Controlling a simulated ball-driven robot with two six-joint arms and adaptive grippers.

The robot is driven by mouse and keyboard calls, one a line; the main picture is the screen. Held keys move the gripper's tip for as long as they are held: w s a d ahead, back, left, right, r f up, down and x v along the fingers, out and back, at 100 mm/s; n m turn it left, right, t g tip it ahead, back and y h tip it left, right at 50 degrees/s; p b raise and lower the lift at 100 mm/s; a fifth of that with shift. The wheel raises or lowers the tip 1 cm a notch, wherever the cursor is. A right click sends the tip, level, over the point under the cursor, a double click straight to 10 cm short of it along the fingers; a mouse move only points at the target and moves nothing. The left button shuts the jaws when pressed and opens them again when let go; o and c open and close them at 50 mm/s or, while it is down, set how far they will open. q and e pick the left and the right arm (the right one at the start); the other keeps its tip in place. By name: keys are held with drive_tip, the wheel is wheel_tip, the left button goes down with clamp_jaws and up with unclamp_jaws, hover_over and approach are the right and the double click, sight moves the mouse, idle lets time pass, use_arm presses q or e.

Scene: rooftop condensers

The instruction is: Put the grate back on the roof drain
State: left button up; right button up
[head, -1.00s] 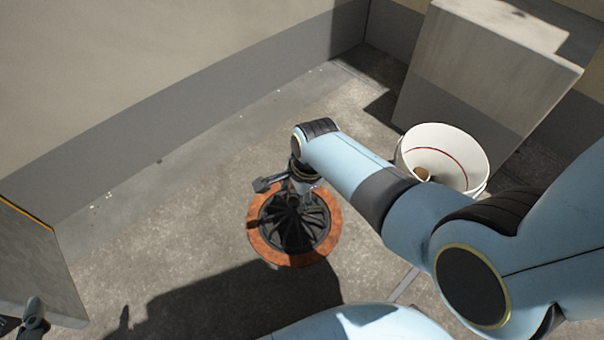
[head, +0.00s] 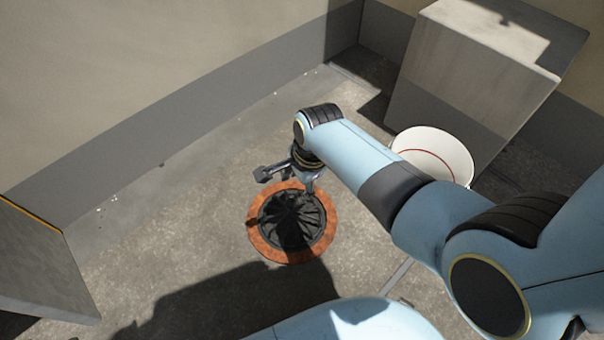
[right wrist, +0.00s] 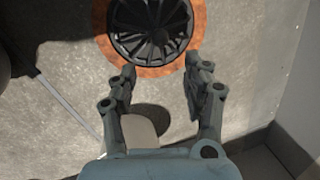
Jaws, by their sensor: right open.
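The black ribbed grate (head: 292,222) lies inside the rust-orange ring of the roof drain (head: 262,241). It looks centred in the ring, with the orange rim showing all round. In the right wrist view the grate (right wrist: 150,30) and the drain ring (right wrist: 151,71) show ahead of the open fingers (right wrist: 162,76), with nothing between the fingers. My left gripper is out of view.
A white bucket (head: 440,150) stands behind my right arm, beside a grey block (head: 470,80). A wall (head: 170,110) runs along the back left. A slanted panel (head: 40,265) stands at the left edge. The floor left of the drain is clear.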

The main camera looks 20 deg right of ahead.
drive_tip(key=s+d+r+n+t, duration=0.1)
drive_tip(key=s+d+n, duration=0.35)
drive_tip(key=s, duration=0.25)
drive_tip(key=s+d+r+n+t, duration=0.2)
drive_tip(key=s+r+n, duration=0.4)
drive_tip(key=r, duration=0.3)
drive_tip(key=s+d+r+n+t+h, duration=0.1)
drive_tip(key=s+d+r+n, duration=0.2)
drive_tip(key=s+r+n, duration=0.4)
drive_tip(key=shift+s+d+r+t, duration=0.25)
drive_tip(key=shift+d+r+t, duration=0.15)
drive_tip(key=shift+r, duration=0.45)
drive_tip(key=shift+f, duration=0.1)
